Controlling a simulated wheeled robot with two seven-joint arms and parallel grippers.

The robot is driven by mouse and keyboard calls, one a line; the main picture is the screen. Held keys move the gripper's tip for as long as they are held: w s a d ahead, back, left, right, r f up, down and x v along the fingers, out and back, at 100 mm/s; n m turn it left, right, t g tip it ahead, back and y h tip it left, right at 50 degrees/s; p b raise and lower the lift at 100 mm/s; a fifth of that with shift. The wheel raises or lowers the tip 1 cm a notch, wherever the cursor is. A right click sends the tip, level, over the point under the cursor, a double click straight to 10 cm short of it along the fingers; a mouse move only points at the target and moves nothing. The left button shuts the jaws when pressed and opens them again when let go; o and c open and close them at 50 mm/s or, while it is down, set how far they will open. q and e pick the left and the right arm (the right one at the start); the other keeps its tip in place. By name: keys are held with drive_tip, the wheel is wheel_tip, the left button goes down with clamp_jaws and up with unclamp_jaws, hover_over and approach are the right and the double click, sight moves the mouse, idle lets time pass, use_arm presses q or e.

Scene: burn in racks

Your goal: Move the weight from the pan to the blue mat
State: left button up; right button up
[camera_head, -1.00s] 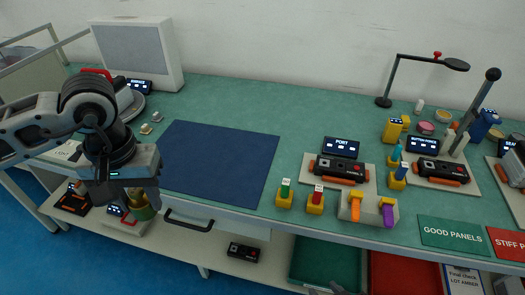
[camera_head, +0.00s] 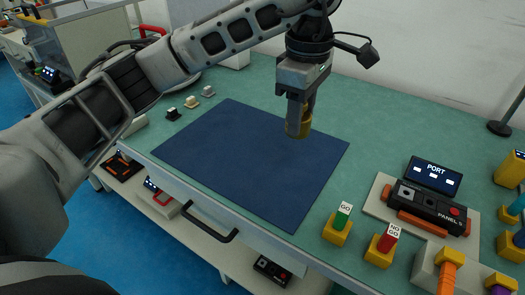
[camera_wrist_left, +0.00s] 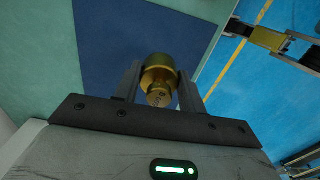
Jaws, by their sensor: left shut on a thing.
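The brass weight (camera_head: 296,127) is held between the fingers of my left gripper (camera_head: 299,108), above the right part of the blue mat (camera_head: 235,165). In the left wrist view the weight (camera_wrist_left: 159,78) sits between the two fingertips of the left gripper (camera_wrist_left: 158,88), with the blue mat (camera_wrist_left: 120,40) behind it. The weight looks clear of the mat, but the exact gap is hard to tell. The pan is mostly hidden behind my left arm. My right gripper is not in view.
To the right stand the green GO plug (camera_head: 343,216), the red NO GO plug (camera_head: 389,238) and a black panel unit (camera_head: 430,207) on a white plate. Small pieces (camera_head: 190,102) lie left of the mat. The table behind the mat is clear.

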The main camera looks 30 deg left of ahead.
use_arm(q)
drive_tip(key=shift+w+f+n, duration=0.15)
drive_tip(key=shift+w+n, duration=0.3)
drive_tip(key=shift+n, duration=0.05)
drive_tip(key=shift+w+a, duration=0.15)
drive_tip(key=shift+a, duration=0.1)
drive_tip(key=a+f, duration=0.3)
drive_tip(key=a, duration=0.1)
drive_tip(key=a+f, duration=0.3)
drive_tip(key=a, duration=0.1)
drive_tip(key=a+f, duration=0.2)
drive_tip(key=a, duration=0.2)
drive_tip(key=shift+w+a+f, duration=0.25)
drive_tip(key=shift+a+f, duration=0.05)
drive_tip(key=shift+f, duration=0.1)
drive_tip(key=shift+a+f, duration=0.25)
drive_tip(key=shift+f, duration=0.05)
wheel_tip(320, 180, down, 2)
drive_tip(key=shift+a+f, duration=0.1)
drive_tip(key=shift+f, duration=0.45)
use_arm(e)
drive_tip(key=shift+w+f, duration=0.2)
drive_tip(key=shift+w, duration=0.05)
